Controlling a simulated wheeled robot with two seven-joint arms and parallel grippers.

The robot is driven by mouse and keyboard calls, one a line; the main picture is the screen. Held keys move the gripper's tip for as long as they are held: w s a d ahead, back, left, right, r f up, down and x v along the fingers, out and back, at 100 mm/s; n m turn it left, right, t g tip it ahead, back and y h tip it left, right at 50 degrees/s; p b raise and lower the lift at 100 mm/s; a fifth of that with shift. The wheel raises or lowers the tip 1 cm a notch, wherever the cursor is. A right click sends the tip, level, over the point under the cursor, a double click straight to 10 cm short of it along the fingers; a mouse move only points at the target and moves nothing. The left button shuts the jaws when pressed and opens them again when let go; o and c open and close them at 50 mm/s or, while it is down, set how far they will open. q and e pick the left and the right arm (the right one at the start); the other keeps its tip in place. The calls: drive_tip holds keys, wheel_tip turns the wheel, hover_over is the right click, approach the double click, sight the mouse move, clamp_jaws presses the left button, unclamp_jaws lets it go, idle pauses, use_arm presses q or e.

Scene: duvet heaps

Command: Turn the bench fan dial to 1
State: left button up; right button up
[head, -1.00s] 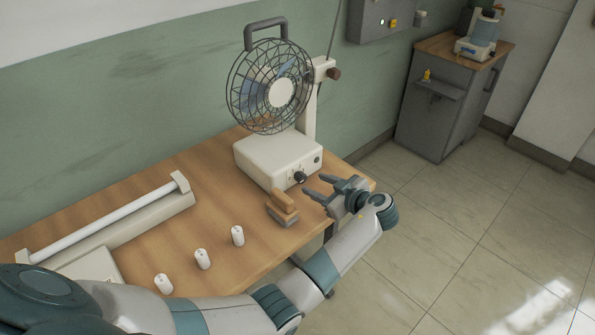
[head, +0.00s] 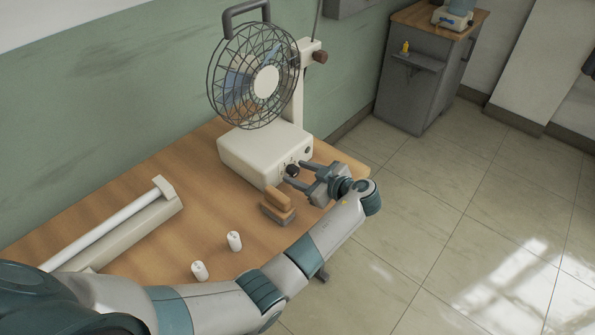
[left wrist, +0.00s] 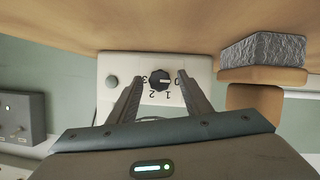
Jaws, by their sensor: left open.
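The bench fan (head: 255,85) stands on the wooden table, with a cream base (head: 262,150). Its dark dial (head: 291,170) is on the front panel. In the left wrist view the dial (left wrist: 160,79) appears upside down, among the printed marks 0, 1, 2 and 3. Its white pointer line appears to face the 0 at the right. My left gripper (head: 306,180) is open just in front of the panel. In the left wrist view the fingers of the gripper (left wrist: 160,90) appear on either side of the dial, with gaps. Whether the tips reach past its face I cannot tell.
Two white cylinders (head: 234,241) (head: 199,271) and a long white bar fixture (head: 110,230) are further left. A grey cabinet (head: 425,75) stands far back. Floor to the right is clear.

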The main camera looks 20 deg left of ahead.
drive_tip(key=shift+s, duration=0.1)
use_arm(q)
drive_tip(key=c, duration=1.1)
drive_tip(key=shift+o, duration=0.2)
use_arm(e)
drive_tip(key=shift+d, duration=0.1)
